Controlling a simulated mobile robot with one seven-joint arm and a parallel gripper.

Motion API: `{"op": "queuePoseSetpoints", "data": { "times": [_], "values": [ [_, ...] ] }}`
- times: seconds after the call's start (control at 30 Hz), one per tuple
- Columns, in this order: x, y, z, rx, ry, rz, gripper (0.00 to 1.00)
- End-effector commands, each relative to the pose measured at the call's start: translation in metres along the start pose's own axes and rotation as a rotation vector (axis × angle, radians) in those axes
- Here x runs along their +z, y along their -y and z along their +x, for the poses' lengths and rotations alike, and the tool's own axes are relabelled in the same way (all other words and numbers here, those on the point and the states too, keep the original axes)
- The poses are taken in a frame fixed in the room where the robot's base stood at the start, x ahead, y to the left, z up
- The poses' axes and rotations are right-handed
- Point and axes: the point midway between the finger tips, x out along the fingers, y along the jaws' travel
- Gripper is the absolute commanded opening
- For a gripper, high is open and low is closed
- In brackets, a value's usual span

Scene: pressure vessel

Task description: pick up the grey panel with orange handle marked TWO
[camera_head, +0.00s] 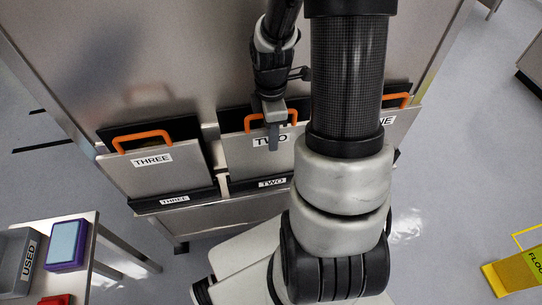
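The grey panel marked TWO (243,158) stands in a slot of the metal rack, leaning upright, with an orange handle (251,118) on its top edge. A second TWO label is on the dark ledge below it. My gripper (273,133) reaches down from above at the handle, its fingers overlapping the handle and the top of the panel in the picture. The fingers show nearly edge-on, so I cannot tell whether they are open or shut, or touching the handle. My arm hides the panel's right side.
The panel marked THREE (145,180) stands to the left with its own orange handle. A panel marked ONE (398,120) is partly hidden behind my arm at right. A side table (95,225) at lower left holds several items. A yellow floor sign (515,275) stands at lower right.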

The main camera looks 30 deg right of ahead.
Motion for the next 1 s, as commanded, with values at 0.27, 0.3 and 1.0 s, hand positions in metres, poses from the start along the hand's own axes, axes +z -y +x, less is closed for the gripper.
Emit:
{"op": "queuePoseSetpoints", "data": {
  "times": [0.27, 0.3, 1.0],
  "values": [
    [-0.0001, 0.0000, -0.0005, 0.000, 0.000, 0.000, 0.04],
    [-0.0001, -0.0001, -0.0005, 0.000, 0.000, 0.000, 0.00],
    [-0.0001, -0.0001, -0.0009, 0.000, 0.000, 0.000, 0.00]
  ]
}}
